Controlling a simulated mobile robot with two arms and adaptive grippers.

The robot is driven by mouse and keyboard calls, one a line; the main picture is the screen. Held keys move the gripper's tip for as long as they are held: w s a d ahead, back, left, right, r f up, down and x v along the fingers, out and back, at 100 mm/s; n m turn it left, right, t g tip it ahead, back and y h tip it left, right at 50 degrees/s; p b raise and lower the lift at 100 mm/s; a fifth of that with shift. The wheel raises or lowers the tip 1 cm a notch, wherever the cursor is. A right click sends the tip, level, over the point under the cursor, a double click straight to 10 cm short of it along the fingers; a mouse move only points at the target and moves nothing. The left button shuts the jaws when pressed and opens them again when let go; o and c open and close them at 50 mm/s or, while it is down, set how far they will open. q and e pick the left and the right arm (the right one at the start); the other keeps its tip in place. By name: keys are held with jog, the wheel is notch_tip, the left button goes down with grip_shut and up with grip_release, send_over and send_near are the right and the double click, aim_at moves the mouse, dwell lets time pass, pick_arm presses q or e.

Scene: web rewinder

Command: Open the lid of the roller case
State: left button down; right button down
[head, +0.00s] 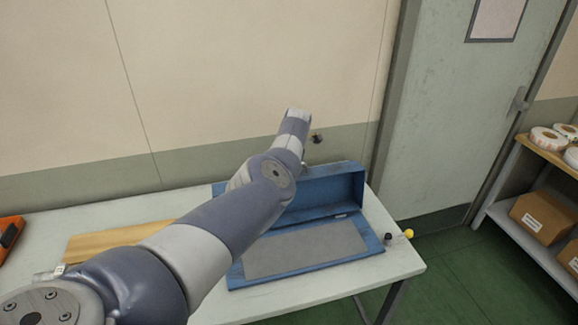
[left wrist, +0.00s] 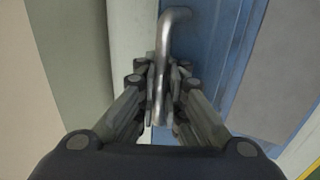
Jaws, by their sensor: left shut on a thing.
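The blue roller case (head: 372,242) lies on the table with a flat grey insert (head: 305,250) in it. Its blue lid (head: 325,193) stands raised at the back edge, so the case is open. My left arm crosses the case and hides its left part and part of the lid. In the left wrist view, my left gripper (left wrist: 163,85) is shut on a bent metal handle (left wrist: 177,16) beside the blue lid surface (left wrist: 215,50). In the head view the fingers and handle are hidden or too small to tell. My right gripper is in neither view.
The pale table (head: 400,262) has a tan board (head: 115,240) left of the case and an orange item (head: 8,236) at its far left. A small yellow-tipped knob (head: 408,233) is at the right edge. The wall is close behind; shelves (head: 535,225) stand at right.

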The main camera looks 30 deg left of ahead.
pick_arm(q)
jog(key=shift+w+a+r, duration=0.1)
jog(key=shift+r, duration=0.2)
jog(key=c, duration=2)
grip_release()
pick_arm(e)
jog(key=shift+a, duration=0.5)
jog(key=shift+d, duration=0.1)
pick_arm(q)
jog(key=shift+f, duration=0.15)
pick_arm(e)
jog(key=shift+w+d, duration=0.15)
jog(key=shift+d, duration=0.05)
pick_arm(q)
jog(key=shift+v, duration=0.9)
jog(key=v, duration=1)
jog(key=shift+r, duration=0.25)
